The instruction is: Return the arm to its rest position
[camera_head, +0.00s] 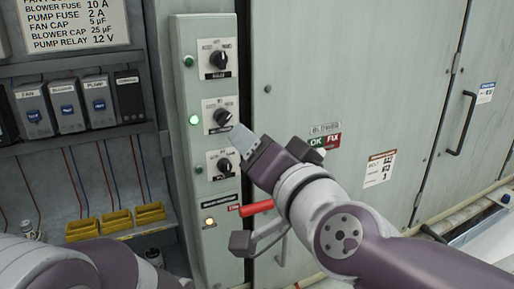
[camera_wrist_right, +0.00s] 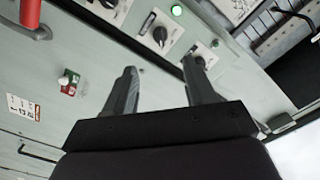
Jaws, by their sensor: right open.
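My right gripper (camera_head: 240,138) is open and empty in front of the grey control panel (camera_head: 182,80), beside the middle rotary knob (camera_head: 225,116). In the right wrist view, its two fingers (camera_wrist_right: 160,82) stand apart with nothing between them. Panel knobs show beyond the fingertips, one past the gap (camera_wrist_right: 159,36) and one near the right finger (camera_wrist_right: 198,62). I cannot tell whether the fingers touch the panel. My right arm comes in from the lower right. Of my left arm, only links show at the lower left; its gripper is out of view.
A red handle (camera_head: 256,208) sticks out just below my right wrist. The panel shows a lit green lamp (camera_head: 194,120) and an amber lamp (camera_head: 209,222). Cabinet doors with a black handle (camera_head: 461,122) are at right. An open bay with yellow blocks (camera_head: 116,219) is at left.

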